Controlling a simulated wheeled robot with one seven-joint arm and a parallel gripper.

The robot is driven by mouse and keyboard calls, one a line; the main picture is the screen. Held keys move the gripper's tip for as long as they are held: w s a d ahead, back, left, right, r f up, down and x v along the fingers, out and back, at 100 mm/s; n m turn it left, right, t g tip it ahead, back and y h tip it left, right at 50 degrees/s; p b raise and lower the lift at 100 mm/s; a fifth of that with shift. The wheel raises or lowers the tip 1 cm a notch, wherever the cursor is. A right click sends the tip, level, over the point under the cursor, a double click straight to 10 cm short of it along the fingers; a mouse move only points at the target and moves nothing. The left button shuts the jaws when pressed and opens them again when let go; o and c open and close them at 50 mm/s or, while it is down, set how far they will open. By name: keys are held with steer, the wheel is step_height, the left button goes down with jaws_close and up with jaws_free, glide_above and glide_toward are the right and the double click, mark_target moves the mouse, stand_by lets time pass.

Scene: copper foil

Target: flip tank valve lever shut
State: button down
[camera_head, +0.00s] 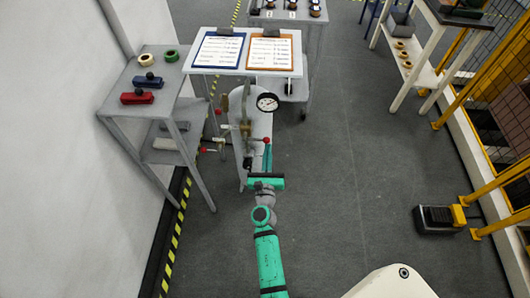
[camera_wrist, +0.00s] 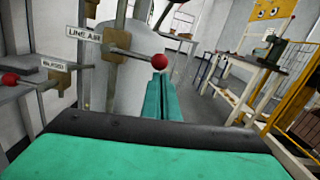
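A grey upright tank (camera_head: 261,124) with a round gauge (camera_head: 267,102) stands ahead of me. A lever with a red ball knob (camera_head: 266,140) sticks out to the right; in the wrist view this knob (camera_wrist: 159,62) is on a rod beside the "LINE AIR" tag (camera_wrist: 85,35). A second red knob (camera_head: 203,150) is lower left; it also shows by the "BLEED" tag (camera_wrist: 53,66). No tag reading "tank" is legible. My gripper (camera_head: 267,150) has its teal fingers (camera_wrist: 160,85) together and empty, close to the first knob. Whether they touch is unclear.
A grey side table (camera_head: 150,104) with red and blue tools and tape rolls stands left of the tank. A stand with two clipboards (camera_head: 243,51) is behind it. Open floor (camera_head: 350,150) lies to the right, with a foot pedal (camera_head: 437,219) near the yellow fence.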

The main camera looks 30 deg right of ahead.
steer(key=shift+r, duration=0.15)
steer(key=s+a+f, duration=0.4)
steer(key=s+a, duration=0.1)
steer(key=s, duration=0.4)
steer(key=shift+a+f, duration=0.35)
stand_by(0.4)
steer(key=shift+a, duration=0.1)
stand_by(0.4)
